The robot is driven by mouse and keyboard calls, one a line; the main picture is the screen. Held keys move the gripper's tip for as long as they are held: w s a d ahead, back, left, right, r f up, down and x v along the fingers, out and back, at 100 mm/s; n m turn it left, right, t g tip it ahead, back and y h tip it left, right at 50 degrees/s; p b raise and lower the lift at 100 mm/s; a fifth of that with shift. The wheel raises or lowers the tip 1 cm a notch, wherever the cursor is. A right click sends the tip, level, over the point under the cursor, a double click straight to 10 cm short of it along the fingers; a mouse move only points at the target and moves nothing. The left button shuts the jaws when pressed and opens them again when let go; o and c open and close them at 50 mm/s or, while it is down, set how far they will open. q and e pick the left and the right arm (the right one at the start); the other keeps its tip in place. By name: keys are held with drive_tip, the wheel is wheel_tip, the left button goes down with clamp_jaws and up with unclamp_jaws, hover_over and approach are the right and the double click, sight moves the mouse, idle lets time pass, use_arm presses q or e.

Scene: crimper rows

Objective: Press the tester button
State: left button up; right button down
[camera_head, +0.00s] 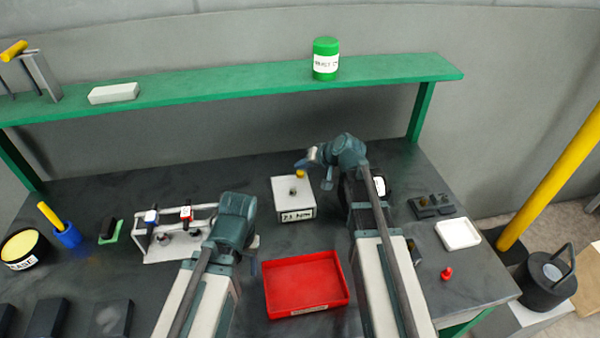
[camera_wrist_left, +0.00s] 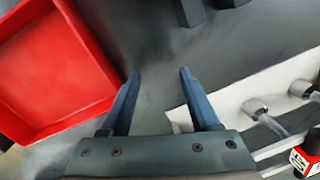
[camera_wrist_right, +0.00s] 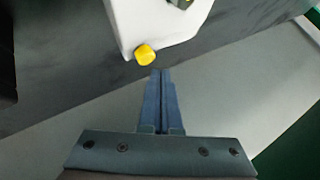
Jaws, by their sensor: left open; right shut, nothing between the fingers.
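The tester is a light grey box (camera_head: 292,199) with a printed label on its front, in the middle of the dark bench. Its yellow button (camera_head: 300,174) is at its back edge; the button also shows in the right wrist view (camera_wrist_right: 145,54). A small metal post stands on its top. My right gripper (camera_head: 312,159) is shut and empty, its fingertips very close to the button; in the right wrist view the tips (camera_wrist_right: 162,72) appear just beside it. I cannot tell whether they touch. My left gripper (camera_wrist_left: 158,74) is open and empty between the red tray and the white rack.
A red tray (camera_head: 269,302) lies in front of the tester. A white rack (camera_head: 160,254) with small fittings stands at left. A white dish (camera_head: 474,238) and red knob (camera_head: 447,273) are at right. A green shelf (camera_head: 220,88) crosses behind, holding a green-lidded jar (camera_head: 326,60).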

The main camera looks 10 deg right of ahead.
use_arm(q)
drive_tip(key=shift+f, duration=0.15)
use_arm(e)
drive_tip(key=shift+f, duration=0.15)
idle(0.4)
use_arm(q)
drive_tip(key=shift+f+b, duration=0.3)
drive_tip(key=shift+b, duration=0.15)
use_arm(e)
drive_tip(key=shift+f, duration=0.3)
